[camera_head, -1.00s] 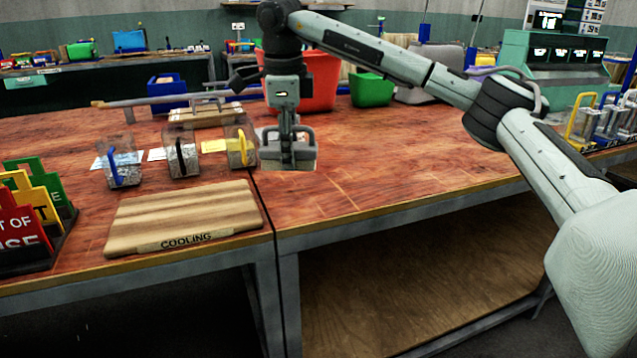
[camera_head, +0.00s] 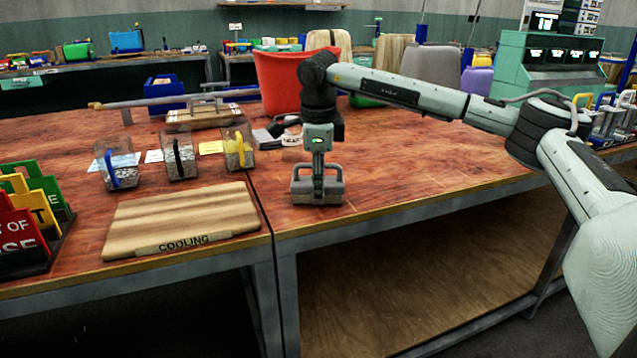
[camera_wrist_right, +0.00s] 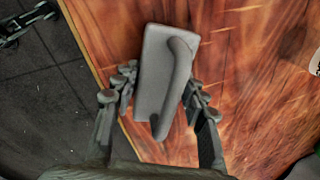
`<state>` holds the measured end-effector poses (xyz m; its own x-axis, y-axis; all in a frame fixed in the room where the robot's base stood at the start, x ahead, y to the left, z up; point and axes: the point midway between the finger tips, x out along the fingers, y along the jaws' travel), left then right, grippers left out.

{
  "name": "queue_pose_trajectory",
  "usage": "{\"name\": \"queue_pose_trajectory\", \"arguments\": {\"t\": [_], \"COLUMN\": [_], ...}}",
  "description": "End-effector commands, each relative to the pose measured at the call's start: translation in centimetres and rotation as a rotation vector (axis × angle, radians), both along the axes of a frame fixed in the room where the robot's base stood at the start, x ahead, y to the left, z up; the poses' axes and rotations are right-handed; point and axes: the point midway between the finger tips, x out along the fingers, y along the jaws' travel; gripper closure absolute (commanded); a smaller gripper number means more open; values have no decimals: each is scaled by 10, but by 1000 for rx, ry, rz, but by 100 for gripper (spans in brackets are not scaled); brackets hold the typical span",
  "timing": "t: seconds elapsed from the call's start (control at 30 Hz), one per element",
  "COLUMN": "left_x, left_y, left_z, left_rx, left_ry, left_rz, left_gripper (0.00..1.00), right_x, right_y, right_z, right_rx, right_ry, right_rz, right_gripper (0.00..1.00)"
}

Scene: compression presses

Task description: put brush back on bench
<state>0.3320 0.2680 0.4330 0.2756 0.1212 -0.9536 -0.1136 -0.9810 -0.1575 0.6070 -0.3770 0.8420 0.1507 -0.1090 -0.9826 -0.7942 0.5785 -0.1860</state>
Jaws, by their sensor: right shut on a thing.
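The brush (camera_head: 317,192) is a grey block with a looped handle on top. It is upright at the front of the bench (camera_head: 400,175), just right of the seam between two bench tops. I cannot tell whether its underside touches the wood. My right gripper (camera_head: 318,168) points straight down and is shut on the brush's handle. In the right wrist view the brush (camera_wrist_right: 153,70) lies between the fingers of the gripper (camera_wrist_right: 162,88), over the wood near the bench edge. My left gripper is not in view.
A wooden board marked COOLING (camera_head: 180,215) lies left of the brush. Several clear bins with handles, such as the yellow-handled one (camera_head: 238,150), stand behind it. A red bin (camera_head: 285,80) is at the back. The bench right of the brush is clear.

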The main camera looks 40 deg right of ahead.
Motion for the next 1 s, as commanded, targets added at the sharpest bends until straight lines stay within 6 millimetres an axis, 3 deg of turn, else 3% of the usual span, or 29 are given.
{"name": "queue_pose_trajectory", "arguments": {"t": [0.07, 0.1, 0.27, 0.67, 1.0], "left_x": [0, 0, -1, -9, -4], "left_y": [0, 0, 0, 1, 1], "left_z": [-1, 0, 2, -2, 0], "left_rx": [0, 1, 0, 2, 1], "left_ry": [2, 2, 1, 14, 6], "left_rz": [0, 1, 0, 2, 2], "left_gripper": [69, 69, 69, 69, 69], "right_x": [0, 0, 0, 0, -10], "right_y": [0, 0, 0, 1, 9], "right_z": [-2, -3, -2, 6, 73], "right_rx": [0, 0, 0, 0, 1], "right_ry": [0, 0, 0, -1, -3], "right_rz": [0, 0, 0, 0, 2], "right_gripper": [84, 56, 36, 36, 36]}}
